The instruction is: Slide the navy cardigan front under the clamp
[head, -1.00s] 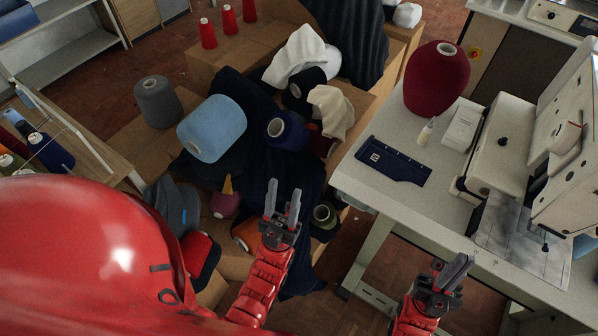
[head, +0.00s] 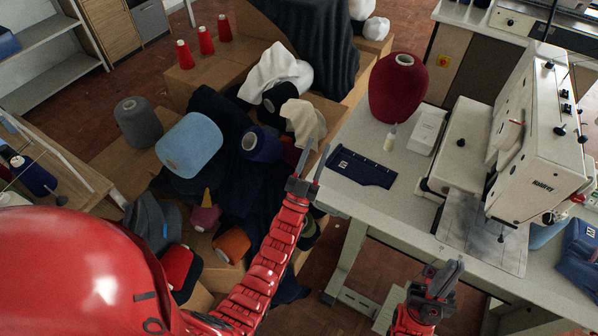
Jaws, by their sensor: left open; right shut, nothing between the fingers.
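A flat navy knit piece (head: 362,170) with a small pale label, which looks like the cardigan front, lies near the left edge of the white worktable (head: 398,210). The pale buttonhole machine (head: 535,140) stands to its right. A grey plate (head: 482,243) lies below its head; the clamp there is too small to make out clearly. My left gripper (head: 309,165) is open and empty, just left of the navy piece and apart from it in the picture. My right gripper (head: 443,276) is shut and empty, low in front of the table's front edge.
A burgundy yarn cone (head: 397,90), a small white bottle (head: 390,138) and a white box (head: 426,131) stand behind the navy piece. More folded navy pieces (head: 582,255) lie at the table's right. Boxes with cones and cloth fill the left. Tabletop right of the navy piece is clear.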

